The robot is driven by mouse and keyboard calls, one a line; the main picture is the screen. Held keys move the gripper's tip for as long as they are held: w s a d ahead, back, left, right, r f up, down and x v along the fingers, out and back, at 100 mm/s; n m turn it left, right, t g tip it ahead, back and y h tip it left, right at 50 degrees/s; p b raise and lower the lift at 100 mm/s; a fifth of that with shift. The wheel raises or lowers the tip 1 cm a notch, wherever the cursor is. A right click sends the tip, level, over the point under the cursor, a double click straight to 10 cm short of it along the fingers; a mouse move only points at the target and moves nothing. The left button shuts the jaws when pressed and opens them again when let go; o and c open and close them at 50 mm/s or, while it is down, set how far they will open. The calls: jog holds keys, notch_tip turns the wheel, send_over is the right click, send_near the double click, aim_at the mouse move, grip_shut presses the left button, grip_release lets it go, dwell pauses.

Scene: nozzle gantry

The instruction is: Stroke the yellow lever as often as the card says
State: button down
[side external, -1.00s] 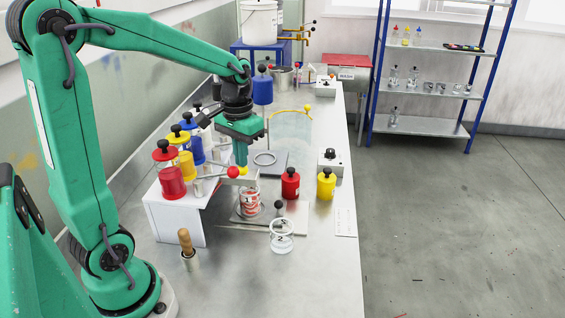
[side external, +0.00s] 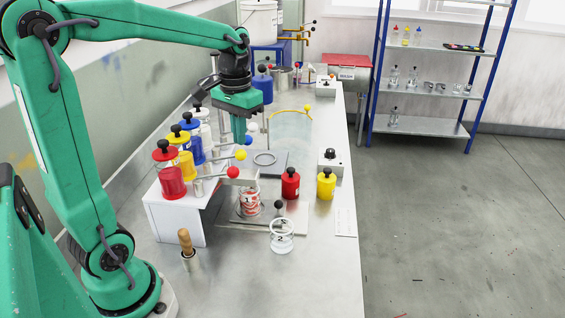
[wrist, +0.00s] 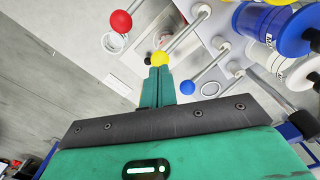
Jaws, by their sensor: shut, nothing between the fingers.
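The yellow lever's ball knob (side external: 241,155) stands out from the dispenser with the yellow canister (side external: 181,162), just behind the red lever knob (side external: 233,172). My gripper (side external: 240,141) is shut and empty, pointing down just above the yellow knob. In the wrist view the yellow knob (wrist: 159,58) shows right at my fingertips (wrist: 159,70); whether they touch it I cannot tell. A white card (side external: 345,222) lies at the table's right edge; its print is too small to read. A glass with red-marked contents (side external: 250,207) stands below the dispensers.
A blue canister (side external: 194,147) and a white one stand behind the yellow; a red one (side external: 172,180) is in front. An empty glass (side external: 281,236), a red pot (side external: 290,184) and a yellow pot (side external: 325,186) stand to the right.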

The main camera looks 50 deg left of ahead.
dwell(0.5)
jog(key=shift+r, duration=2.5)
jog(key=shift+s+d, duration=0.1)
jog(key=shift+d, duration=0.05)
jog(key=shift+s+d, duration=0.15)
jog(key=s+d+t, duration=0.1)
jog(key=s+d+m+t, duration=0.1)
jog(key=s+d, duration=0.1)
jog(key=s+d+f, duration=0.1)
jog(key=s+d, duration=0.1)
jog(key=shift+s+t, duration=0.1)
jog(key=shift+t, duration=0.3)
jog(key=s+d+f+m+t, duration=0.2)
jog(key=s+d+f, duration=0.2)
jog(key=s, duration=0.1)
jog(key=shift+s+t, duration=0.25)
jog(key=shift+t, duration=0.15)
jog(key=c, duration=2.2)
grip_release()
